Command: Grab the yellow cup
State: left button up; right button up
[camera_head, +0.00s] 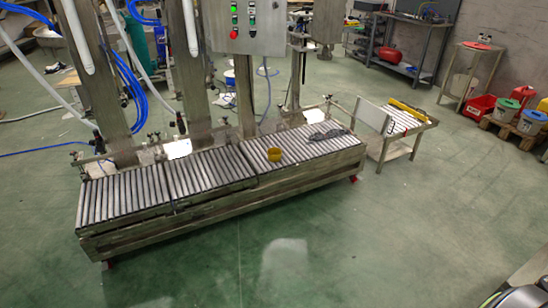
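The yellow cup (275,155) is small in the head view. Nothing covers the cup. No gripper of mine shows in the view, and nothing is touching the cup.
A dark object (327,134) lies on the rollers right of the cup. Metal columns and a control box (243,26) stand behind the conveyor. A small side table (397,128) stands at its right end. The green floor (365,235) in front is clear.

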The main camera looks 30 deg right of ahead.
aim_at(274, 154)
jog(key=i+l, duration=0.4)
jog(key=i+l+u, duration=0.1)
jog(key=i+l, duration=0.7)
jog(key=l, duration=0.2)
jog(key=u, duration=0.05)
